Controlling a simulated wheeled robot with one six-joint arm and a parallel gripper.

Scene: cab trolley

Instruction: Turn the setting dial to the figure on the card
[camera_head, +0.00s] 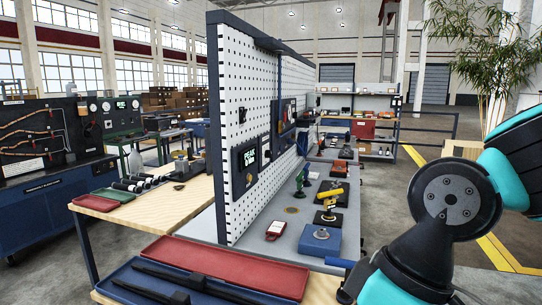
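A black panel unit (246,166) with a lit green readout hangs on the near part of the white pegboard. Its figure is too small to read surely. A blue box (318,246) with a small round part on top stands on the grey bench top. I cannot tell whether this is the setting dial. A small red-edged card or tag (275,230) with a pale face lies left of the blue box; I cannot read it. My arm, teal and dark grey, fills the right side. My gripper's fingers are not visible.
The pegboard (226,130) stands upright along the bench. Yellow-topped devices (328,217) and other small units line the bench behind the blue box. A red tray lid (230,266) and a blue tray (130,290) lie at the front. Floor is open at right.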

